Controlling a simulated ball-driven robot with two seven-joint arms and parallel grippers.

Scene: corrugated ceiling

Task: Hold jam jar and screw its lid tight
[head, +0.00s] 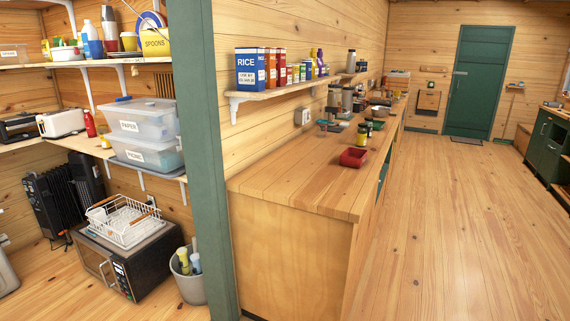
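No jam jar or loose lid can be picked out with certainty in the head view. A small dark jar-like container with a yellowish band (362,134) stands upright on the wooden counter (290,183), behind a red tray (353,157). It is too small to tell whether it is the jam jar or whether its lid is on. Other small items farther back on the counter are too small to name surely. Neither of my grippers shows in the view.
A green post (212,150) separates the counter from a storage nook on the left. There a microwave (127,262) and a grey bin (188,278) stand on the floor. A shelf with a RICE tin (250,70) hangs above the counter. The floor (450,220) to the right is clear towards a green door (478,80).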

